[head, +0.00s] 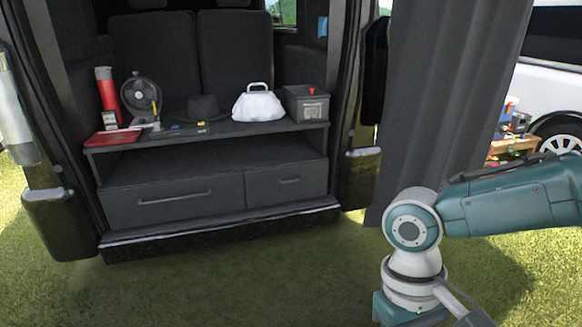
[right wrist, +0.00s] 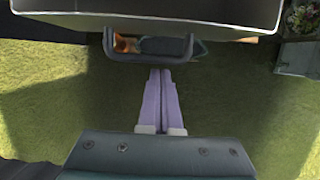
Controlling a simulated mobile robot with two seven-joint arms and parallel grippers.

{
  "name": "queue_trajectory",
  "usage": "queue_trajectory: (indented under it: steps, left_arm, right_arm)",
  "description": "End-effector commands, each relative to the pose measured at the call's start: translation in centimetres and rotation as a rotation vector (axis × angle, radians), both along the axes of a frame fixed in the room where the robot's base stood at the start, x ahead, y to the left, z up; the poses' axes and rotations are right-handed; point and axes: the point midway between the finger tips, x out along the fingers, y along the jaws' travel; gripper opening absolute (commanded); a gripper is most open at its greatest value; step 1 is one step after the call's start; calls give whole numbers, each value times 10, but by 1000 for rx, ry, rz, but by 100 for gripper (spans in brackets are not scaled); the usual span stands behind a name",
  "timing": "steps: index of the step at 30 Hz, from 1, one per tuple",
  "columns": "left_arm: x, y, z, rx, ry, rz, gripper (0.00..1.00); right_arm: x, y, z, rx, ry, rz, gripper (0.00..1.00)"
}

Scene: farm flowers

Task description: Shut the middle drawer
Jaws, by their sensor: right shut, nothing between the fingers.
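In the right wrist view, my right gripper (right wrist: 160,72) is shut, its two pale purple fingers together and empty. Its tips are just below a dark bar handle (right wrist: 150,58), close to it; I cannot tell if they touch. The handle is on the near side of a dark box-like body with a light rim (right wrist: 150,17), which looks like a pulled-out drawer; its inside is mostly cut off. I cannot tell if it is the middle one. In the head view my right arm shows, but not its fingers. My left gripper is out of view.
The van's wide drawer (head: 175,202) and small drawer (head: 287,184) look shut. A fan (head: 140,95), black hat (head: 205,108), white bag (head: 258,104) and grey box (head: 306,103) stand on the shelf above. A grey curtain (head: 440,90) hangs at right. Grass in front is clear.

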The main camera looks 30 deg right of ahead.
Motion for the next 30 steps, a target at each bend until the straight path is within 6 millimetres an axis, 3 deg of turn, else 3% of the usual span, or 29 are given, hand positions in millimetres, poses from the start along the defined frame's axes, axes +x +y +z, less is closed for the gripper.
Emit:
queue_trajectory:
  steps: [11, 14, 21, 25, 30]
  left_arm:
    - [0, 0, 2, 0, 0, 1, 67]
    - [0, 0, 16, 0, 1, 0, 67]
    - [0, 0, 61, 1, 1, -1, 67]
    - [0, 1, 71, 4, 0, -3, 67]
    - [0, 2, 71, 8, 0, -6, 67]
  right_arm:
    - [-3, 1, 0, 0, 1, 0, 0]
    - [-14, 5, 5, 1, 5, 0, 0]
    - [-68, 21, 8, 1, 8, -1, 0]
    - [-86, 28, 4, 1, 4, 0, 0]
    - [-92, 30, 0, 0, 2, -1, 0]
